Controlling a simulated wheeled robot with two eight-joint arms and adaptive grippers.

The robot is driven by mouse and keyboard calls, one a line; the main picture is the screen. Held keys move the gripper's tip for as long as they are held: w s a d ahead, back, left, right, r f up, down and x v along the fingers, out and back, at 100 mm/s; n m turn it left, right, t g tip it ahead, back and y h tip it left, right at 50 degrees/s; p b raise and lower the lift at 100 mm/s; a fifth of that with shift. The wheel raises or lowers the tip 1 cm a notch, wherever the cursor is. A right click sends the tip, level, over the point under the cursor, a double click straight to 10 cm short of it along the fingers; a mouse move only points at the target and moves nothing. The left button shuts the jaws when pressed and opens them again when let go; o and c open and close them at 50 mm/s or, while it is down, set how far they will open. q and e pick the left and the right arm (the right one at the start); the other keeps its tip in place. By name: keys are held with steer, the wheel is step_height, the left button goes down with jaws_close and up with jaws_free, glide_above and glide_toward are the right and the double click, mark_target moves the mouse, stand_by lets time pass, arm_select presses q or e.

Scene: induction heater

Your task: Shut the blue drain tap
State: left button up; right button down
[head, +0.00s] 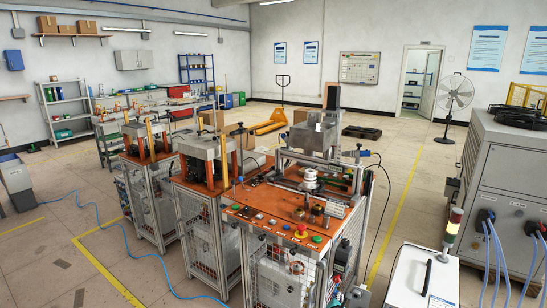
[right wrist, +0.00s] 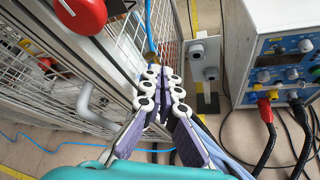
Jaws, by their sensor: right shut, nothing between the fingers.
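My right gripper (right wrist: 163,78) fills the lower middle of the right wrist view. Its purple-padded fingers are shut and empty, pointing away along a mesh-sided metal frame. Just beyond the fingertips, a thin blue piece (right wrist: 149,22) with a brass-yellow part below it runs close to the mesh. It may belong to the blue drain tap, but I cannot tell, nor whether the fingertips touch it. The tap's lever position cannot be made out. In the head view I cannot make out the tap or a gripper clearly. My left gripper is not in view.
A red knob (right wrist: 80,12) and a grey bent pipe (right wrist: 95,105) are left of the fingers. A grey bracketed fitting (right wrist: 205,60) and a power unit (right wrist: 285,50) with red and black cables are right. The orange-topped workstation (head: 262,232) stands in the middle of the head view.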

steer(key=shift+s+d+r, duration=0.15)
steer(key=shift+d, duration=0.05)
steer(key=s+a, duration=0.2)
steer(key=s, duration=0.1)
steer(key=s+a, duration=0.1)
steer(key=s, duration=0.1)
steer(key=shift+a, duration=0.15)
stand_by(0.3)
steer(key=shift+w+d+r, duration=0.2)
steer(key=shift+w+d, duration=0.05)
steer(key=shift+w, duration=0.8)
steer(key=shift+w+d+r, duration=0.2)
steer(key=shift+w+d, duration=0.1)
steer(key=shift+w, duration=0.7)
steer(key=shift+w+d+r, duration=0.2)
steer(key=shift+w+d, duration=0.05)
steer(key=shift+w, duration=0.8)
steer(key=shift+f, duration=0.3)
